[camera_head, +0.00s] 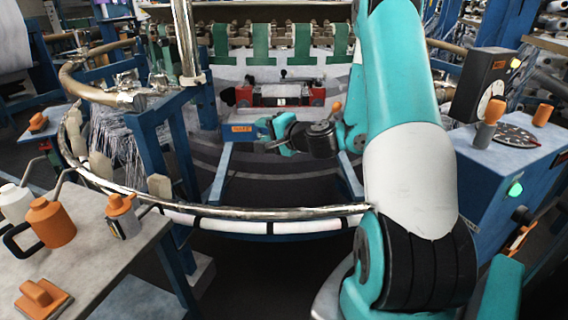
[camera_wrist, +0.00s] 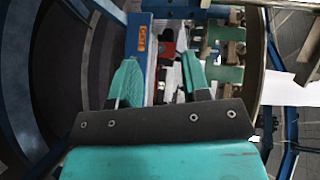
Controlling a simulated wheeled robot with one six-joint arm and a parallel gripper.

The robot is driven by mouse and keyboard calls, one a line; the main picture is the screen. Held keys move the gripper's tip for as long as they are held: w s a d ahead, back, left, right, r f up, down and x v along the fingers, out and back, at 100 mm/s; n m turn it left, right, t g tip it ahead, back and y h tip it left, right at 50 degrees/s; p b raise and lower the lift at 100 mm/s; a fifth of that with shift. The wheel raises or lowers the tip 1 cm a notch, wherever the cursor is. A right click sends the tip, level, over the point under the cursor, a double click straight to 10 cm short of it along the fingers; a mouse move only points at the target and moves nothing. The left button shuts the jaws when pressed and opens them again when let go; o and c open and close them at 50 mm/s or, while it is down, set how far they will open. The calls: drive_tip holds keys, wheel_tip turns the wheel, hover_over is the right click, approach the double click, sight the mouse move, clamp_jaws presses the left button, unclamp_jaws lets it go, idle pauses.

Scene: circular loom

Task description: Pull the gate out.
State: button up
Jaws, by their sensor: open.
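The gate (camera_head: 241,130) is a blue bar with an orange label, raised across blue side rails inside the loom's ring. Its right part is hidden behind my gripper in the head view. My gripper (camera_head: 272,136) is open at the bar, just right of the label.
The curved metal ring rail (camera_head: 270,213) passes in front of the gate. A red block (camera_head: 280,96) with a black handle stands behind it.

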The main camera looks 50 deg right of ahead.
drive_tip(key=s+d+f+m+h+b, duration=0.1)
drive_tip(key=s+d+f+m+h, duration=0.2)
drive_tip(key=d+f, duration=0.25)
drive_tip(key=s+d+f+m+h+b, duration=0.1)
drive_tip(key=s+d+f+m+h, duration=0.1)
drive_tip(key=d+f+m+h, duration=0.3)
drive_tip(key=shift+n+g+y, duration=0.4)
drive_tip(key=shift+n+y, duration=0.2)
drive_tip(key=shift+y, duration=0.3)
drive_tip(key=p+x, duration=0.3)
drive_tip(key=x, duration=0.2)
drive_tip(key=d+r+p+x, duration=0.1)
drive_tip(key=p+x, duration=0.3)
drive_tip(key=x, duration=0.2)
drive_tip(key=p+x, duration=0.3)
drive_tip(key=x, duration=0.3)
drive_tip(key=shift+d+r, duration=0.2)
clamp_jaws()
